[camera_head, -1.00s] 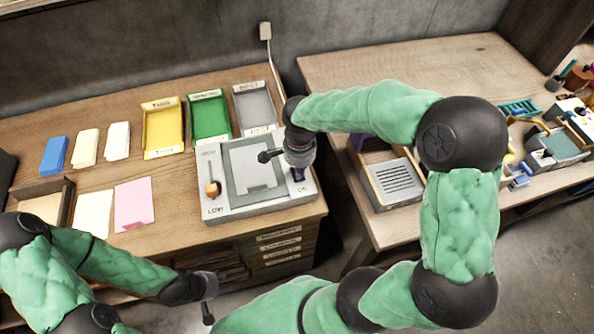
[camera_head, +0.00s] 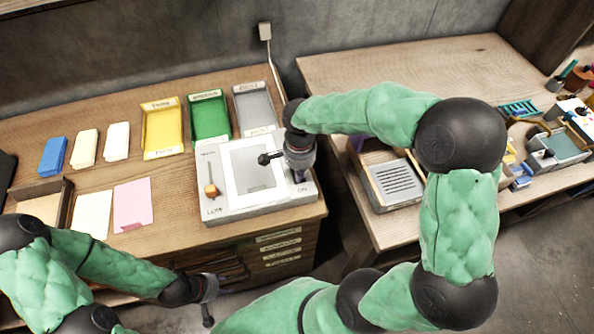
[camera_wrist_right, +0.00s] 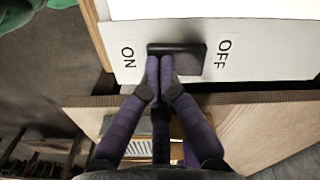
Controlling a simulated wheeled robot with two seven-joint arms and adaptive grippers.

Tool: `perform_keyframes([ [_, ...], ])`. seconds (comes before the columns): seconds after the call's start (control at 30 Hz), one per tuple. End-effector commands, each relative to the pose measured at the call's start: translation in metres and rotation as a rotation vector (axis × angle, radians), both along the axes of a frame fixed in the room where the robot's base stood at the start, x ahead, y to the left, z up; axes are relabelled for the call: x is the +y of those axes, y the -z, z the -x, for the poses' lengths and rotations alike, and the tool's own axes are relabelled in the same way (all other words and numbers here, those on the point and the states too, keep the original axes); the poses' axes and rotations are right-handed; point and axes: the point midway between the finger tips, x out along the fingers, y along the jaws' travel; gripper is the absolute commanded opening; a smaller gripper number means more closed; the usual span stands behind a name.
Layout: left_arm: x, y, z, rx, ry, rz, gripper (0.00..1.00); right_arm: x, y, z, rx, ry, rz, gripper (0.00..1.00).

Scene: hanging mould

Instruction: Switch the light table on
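The light table (camera_head: 207,160) is a pale grey box on the left bench. Its panel (camera_head: 235,188) glows white around a grey sheet (camera_head: 256,168). A lever with an orange knob (camera_head: 211,190) stands on its left side. In the right wrist view, a dark switch (camera_wrist_right: 190,60) sits on its white front between the labels ON and OFF. My right gripper (camera_wrist_right: 159,66) is shut and empty, with its fingertips at the switch's ON end, apparently touching it. My left gripper (camera_head: 207,300) hangs low in front of the bench; its fingers are too small to read.
Yellow (camera_head: 163,128), green (camera_head: 209,117) and grey (camera_head: 256,105) trays stand behind the light table. Coloured blocks and paper sheets lie to its left. A second bench (camera_head: 400,66) on the right holds a slatted box (camera_head: 395,182) and tools.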

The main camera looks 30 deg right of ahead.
Motion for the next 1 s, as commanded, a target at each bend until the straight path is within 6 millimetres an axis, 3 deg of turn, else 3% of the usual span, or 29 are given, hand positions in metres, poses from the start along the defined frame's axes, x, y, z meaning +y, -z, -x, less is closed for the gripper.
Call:
perform_keyframes([
  [1.0, 0.000, -0.050, 0.000, 0.000, 0.000, 0.000, 0.40, 0.000, -0.069, 0.000, 0.000, 0.000, 0.000, 0.00],
])
